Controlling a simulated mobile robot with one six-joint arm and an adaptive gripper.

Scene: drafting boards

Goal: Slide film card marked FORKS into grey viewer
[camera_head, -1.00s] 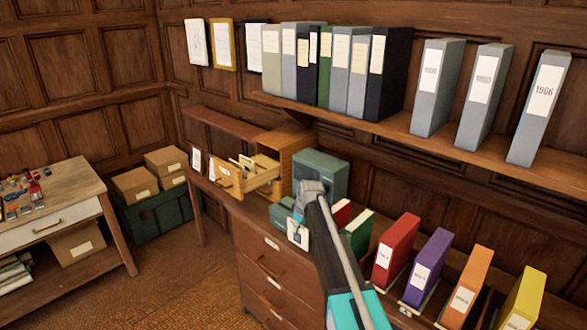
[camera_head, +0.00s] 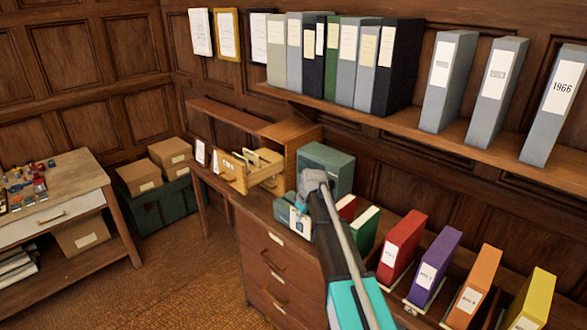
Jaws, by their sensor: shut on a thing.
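A grey-green viewer (camera_head: 334,163) stands on the cabinet top, with a lower part of the same colour (camera_head: 281,209) jutting out at its front left. My gripper (camera_head: 302,204) is at this lower part, seen from behind, with its fingertips mostly hidden. It is shut on a small white-and-blue film card (camera_head: 300,224), which hangs below it. The card overlaps the lower part in the picture; I cannot tell whether it touches it or is in it. Any marking on the card is too small to read.
An open wooden drawer (camera_head: 236,179) holding several cards juts out left of the viewer. Coloured binders, starting with a red one (camera_head: 402,245), stand to the right of my arm. A shelf (camera_head: 410,121) of grey and dark binders runs above. A side table (camera_head: 75,180) stands at left.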

